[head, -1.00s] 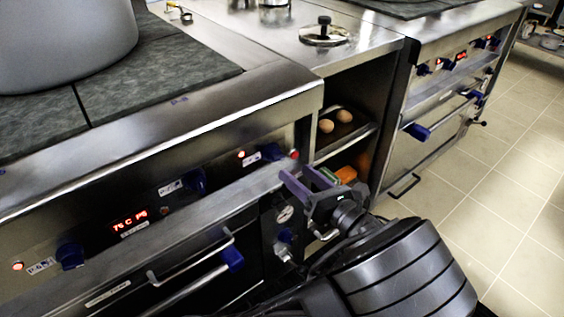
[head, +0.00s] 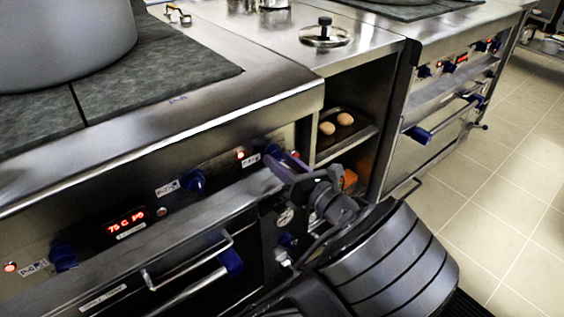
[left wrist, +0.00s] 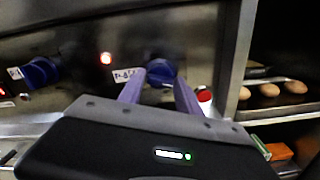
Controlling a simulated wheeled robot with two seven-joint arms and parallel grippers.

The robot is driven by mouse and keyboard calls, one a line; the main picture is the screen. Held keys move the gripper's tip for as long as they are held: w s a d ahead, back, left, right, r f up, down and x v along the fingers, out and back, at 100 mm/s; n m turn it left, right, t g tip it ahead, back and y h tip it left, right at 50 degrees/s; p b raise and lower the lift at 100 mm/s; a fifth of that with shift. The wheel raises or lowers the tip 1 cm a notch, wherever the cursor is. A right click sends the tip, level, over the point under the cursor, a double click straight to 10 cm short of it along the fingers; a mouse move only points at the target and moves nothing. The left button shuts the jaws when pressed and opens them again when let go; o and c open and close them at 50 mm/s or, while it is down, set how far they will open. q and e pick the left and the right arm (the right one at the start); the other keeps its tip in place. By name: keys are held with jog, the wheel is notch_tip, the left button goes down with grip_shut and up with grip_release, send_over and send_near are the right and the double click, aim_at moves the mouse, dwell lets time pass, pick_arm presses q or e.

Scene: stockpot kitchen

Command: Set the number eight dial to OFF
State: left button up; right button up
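A row of blue dials runs along the near stove's front panel. The rightmost dial (head: 271,151) is partly behind my left gripper (head: 281,164); its small label is too blurred to read surely. In the left wrist view this dial (left wrist: 161,72) shows between and just beyond the two purple fingers of my left gripper (left wrist: 158,84), which are apart. I cannot tell whether they touch it. A second dial (head: 195,181) sits to its left and also shows in the left wrist view (left wrist: 40,72). A third dial (head: 64,257) is farther left. My right gripper is not in view.
An oven handle (head: 190,265) sticks out below the panel. A red button (left wrist: 204,97) is right of the fingers. An open shelf with eggs (head: 336,123) is to the right. A large pot (head: 60,45) stands on the stove. The tiled floor (head: 500,200) is clear.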

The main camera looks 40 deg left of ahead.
pick_arm(q)
grip_shut()
dwell(0.4)
